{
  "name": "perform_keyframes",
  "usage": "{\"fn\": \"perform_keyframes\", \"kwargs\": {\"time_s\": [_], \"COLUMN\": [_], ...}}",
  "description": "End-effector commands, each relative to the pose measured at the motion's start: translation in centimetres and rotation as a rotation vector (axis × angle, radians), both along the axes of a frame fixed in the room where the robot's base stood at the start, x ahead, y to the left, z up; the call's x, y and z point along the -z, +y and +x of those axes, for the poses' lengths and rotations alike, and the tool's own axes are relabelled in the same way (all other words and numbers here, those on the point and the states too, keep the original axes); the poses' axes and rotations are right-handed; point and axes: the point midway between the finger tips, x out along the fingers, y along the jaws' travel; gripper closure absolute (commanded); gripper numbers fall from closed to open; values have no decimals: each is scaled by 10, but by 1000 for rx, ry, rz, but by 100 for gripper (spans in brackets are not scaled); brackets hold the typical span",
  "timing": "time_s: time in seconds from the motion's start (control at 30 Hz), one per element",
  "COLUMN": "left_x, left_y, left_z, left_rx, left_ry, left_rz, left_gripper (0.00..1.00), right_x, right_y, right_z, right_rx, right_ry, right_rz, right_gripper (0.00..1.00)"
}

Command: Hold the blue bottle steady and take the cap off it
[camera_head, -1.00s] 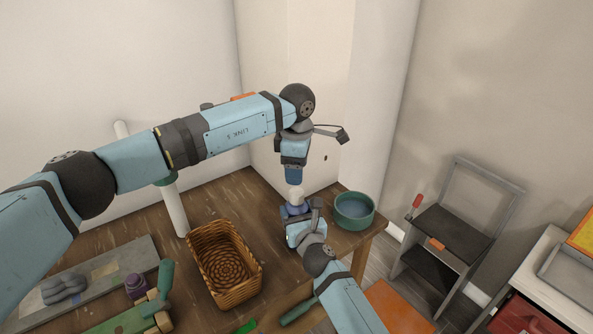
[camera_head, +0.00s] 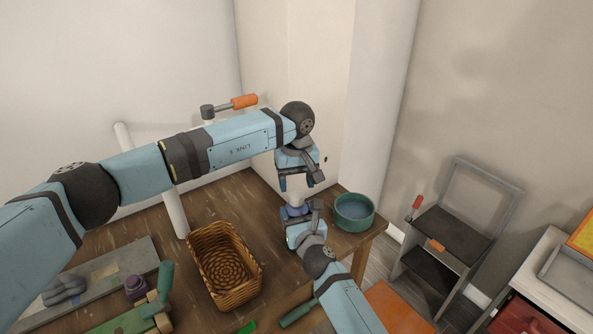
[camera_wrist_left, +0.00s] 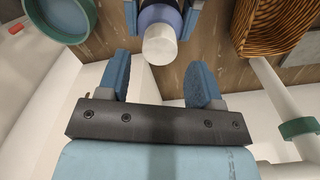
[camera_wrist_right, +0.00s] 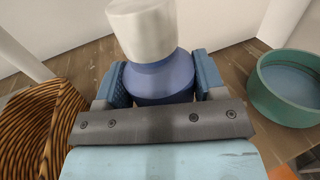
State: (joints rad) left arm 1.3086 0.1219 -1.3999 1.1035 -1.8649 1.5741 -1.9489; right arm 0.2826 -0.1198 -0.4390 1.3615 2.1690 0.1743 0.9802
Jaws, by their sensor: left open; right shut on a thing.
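The blue bottle (camera_wrist_right: 163,84) stands upright over the table, with its white cap (camera_wrist_right: 142,28) on top. My right gripper (camera_wrist_right: 160,76) is shut on the bottle's body, a finger on each side; in the head view (camera_head: 308,222) it is low at the table's right part. My left gripper (camera_head: 299,184) is open and empty just above the cap. In the left wrist view the cap (camera_wrist_left: 160,45) lies beyond the gap between the open fingers (camera_wrist_left: 161,78), apart from both. The bottle's lower part is hidden by the right gripper.
A teal bowl (camera_head: 354,208) stands close to the right of the bottle. A wicker basket (camera_head: 238,292) is to its left, with a white post (camera_head: 174,210) behind.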

Motion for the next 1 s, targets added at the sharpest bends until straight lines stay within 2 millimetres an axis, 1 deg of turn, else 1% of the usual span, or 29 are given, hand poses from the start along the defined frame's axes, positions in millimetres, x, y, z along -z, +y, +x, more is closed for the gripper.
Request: {"fn": "perform_keyframes", "kwargs": {"time_s": [0.03,0.1,0.3,0.43,0.67,0.7,0.77,0.8,0.87,0.9,1.0], "left_x": [10,20,40,45,45,45,45,45,45,45,45], "left_y": [-1,-1,0,0,0,0,0,0,0,0,0], "left_z": [-1,-1,0,0,0,0,0,0,0,0,0], "left_rx": [0,0,-2,-2,-2,-2,-2,-2,-2,-2,-2], "left_ry": [2,1,-1,-1,-1,-1,-1,-1,-1,-1,-1], "left_rz": [0,1,0,0,0,0,0,0,0,0,0], "left_gripper": [40,40,40,40,40,50,63,73,86,91,91], "right_x": [1,0,0,0,0,0,0,0,0,0,0], "right_y": [0,0,0,0,0,0,0,0,0,0,0], "right_z": [0,0,0,0,0,0,0,0,0,0,0], "right_rx": [0,0,0,0,0,0,0,0,0,0,0], "right_ry": [1,1,1,1,1,1,1,1,0,0,0], "right_rz": [0,0,0,0,0,0,0,0,0,0,0], "right_gripper": [100,100,100,100,100,100,100,100,100,100,100]}}
